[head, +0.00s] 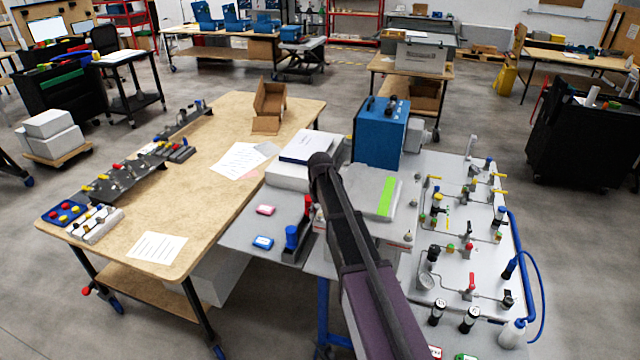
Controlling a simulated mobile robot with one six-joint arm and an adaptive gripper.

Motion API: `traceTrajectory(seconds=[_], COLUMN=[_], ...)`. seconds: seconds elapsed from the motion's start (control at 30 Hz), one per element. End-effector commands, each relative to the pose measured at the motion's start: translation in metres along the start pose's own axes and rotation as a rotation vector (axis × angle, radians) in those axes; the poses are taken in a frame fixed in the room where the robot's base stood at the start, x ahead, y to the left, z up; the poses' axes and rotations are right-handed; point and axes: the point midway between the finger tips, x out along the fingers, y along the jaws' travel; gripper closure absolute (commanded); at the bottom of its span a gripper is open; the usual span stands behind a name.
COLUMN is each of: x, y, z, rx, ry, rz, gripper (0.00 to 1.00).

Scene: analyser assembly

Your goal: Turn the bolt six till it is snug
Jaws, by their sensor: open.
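I cannot make out bolt six in the head view; it is too small to tell or hidden behind my arm. My dark and purple arm reaches up from the bottom middle over the grey bench. Its far end stands beside a grey housing with a green strip (387,197). My gripper's fingers do not show; the arm hides that spot. A blue box unit with black knobs (376,138) stands behind the housing.
A grey panel (455,262) with valves, gauges and thin tubes is on the right. A blue-topped stand (291,239) and red (265,210) and blue (263,243) small items lie left of my arm. A wooden table (190,215) with papers is farther left, its middle mostly clear.

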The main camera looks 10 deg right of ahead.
Motion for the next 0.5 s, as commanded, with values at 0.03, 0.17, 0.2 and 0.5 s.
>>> traceTrajectory(seconds=[0.03,0.17,0.2,0.5], x=[0.0,0.0,0.0,0.0], y=[0.0,0.0,0.0,0.0], z=[0.0,0.0,0.0,0.0], rx=[-0.03,-0.117,-0.143,-0.344], ry=[0.0,0.0,0.0,0.0], rz=[0.0,0.0,0.0,0.0], gripper=[0.37,0.37,0.37,0.37])
